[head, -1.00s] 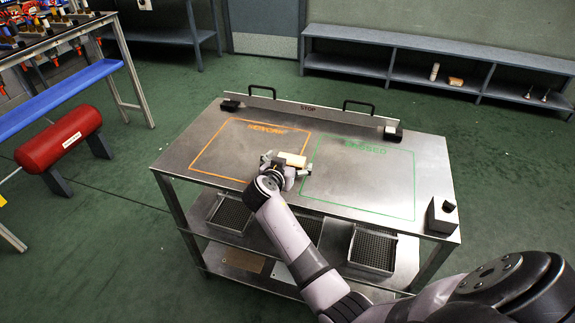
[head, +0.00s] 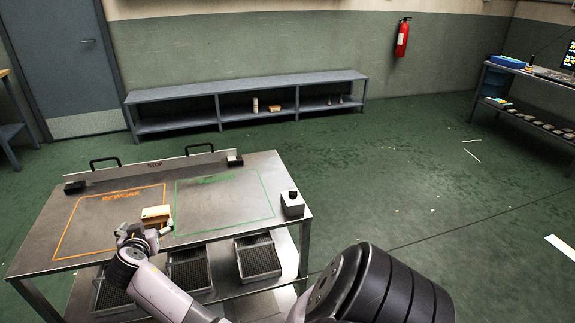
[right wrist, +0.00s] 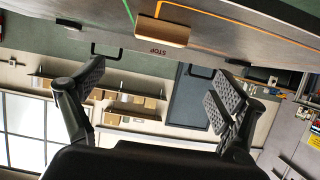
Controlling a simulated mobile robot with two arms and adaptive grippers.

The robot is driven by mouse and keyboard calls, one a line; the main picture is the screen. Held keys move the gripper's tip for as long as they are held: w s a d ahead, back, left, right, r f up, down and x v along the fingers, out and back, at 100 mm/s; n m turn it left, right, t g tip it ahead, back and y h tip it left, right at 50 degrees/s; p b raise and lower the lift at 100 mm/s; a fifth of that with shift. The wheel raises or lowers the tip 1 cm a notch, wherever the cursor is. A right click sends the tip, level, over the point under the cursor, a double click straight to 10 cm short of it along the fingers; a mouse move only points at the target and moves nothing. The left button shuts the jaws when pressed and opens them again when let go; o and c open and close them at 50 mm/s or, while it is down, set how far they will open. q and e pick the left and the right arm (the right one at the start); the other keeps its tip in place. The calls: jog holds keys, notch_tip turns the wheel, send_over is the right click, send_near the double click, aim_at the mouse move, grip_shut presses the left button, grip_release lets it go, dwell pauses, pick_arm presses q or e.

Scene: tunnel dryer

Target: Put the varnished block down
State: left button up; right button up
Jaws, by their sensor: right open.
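The pale wooden varnished block (head: 156,214) rests on the metal table top, at the right side of the orange-outlined area (head: 82,207), and appears to overlap its right line. It also shows in the right wrist view (right wrist: 162,32), on the table surface by the orange line. My right gripper (head: 147,230) is on the near side of the block. In the right wrist view my right gripper (right wrist: 158,92) has its fingers wide apart with nothing between them, and the block lies clear of them. My left gripper is not in view.
The green-outlined area (head: 222,205) to the right is empty. A STOP rail (head: 154,165) with black handles runs along the back. Wire-mesh trays (head: 258,260) sit on the shelf below.

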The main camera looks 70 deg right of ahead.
jog(key=shift+a, duration=0.25)
jog(key=s+a+f+n+t+y, duration=0.2)
jog(key=a+n+y, duration=0.2)
jog(key=a, duration=0.3)
jog(key=s+a+f+n+t+y, duration=0.2)
jog(key=a+n+t+y, duration=0.15)
jog(key=a, duration=0.35)
jog(key=s+a+f+n+g+y, duration=0.1)
jog(key=s+f+g, duration=0.1)
jog(key=s+f, duration=0.65)
jog(key=s+a+f+n+g+y, duration=0.1)
jog(key=s+a+f+g, duration=0.15)
jog(key=f, duration=1.05)
jog(key=s+a+f+n+g+y, duration=0.1)
jog(key=s+f+g, duration=0.1)
jog(key=s+f, duration=0.6)
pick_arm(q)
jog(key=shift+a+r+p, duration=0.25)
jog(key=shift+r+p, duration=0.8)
pick_arm(e)
jog(key=s+f+g, duration=0.2)
jog(key=s+f, duration=0.3)
jog(key=s, duration=0.6)
jog(key=s+d+f+n+g, duration=0.1)
jog(key=s+f+g, duration=0.1)
jog(key=s+f, duration=0.4)
jog(key=s+f+g, duration=0.3)
jog(key=s+f, duration=0.3)
jog(key=s, duration=1)
jog(key=shift+s+d, duration=0.3)
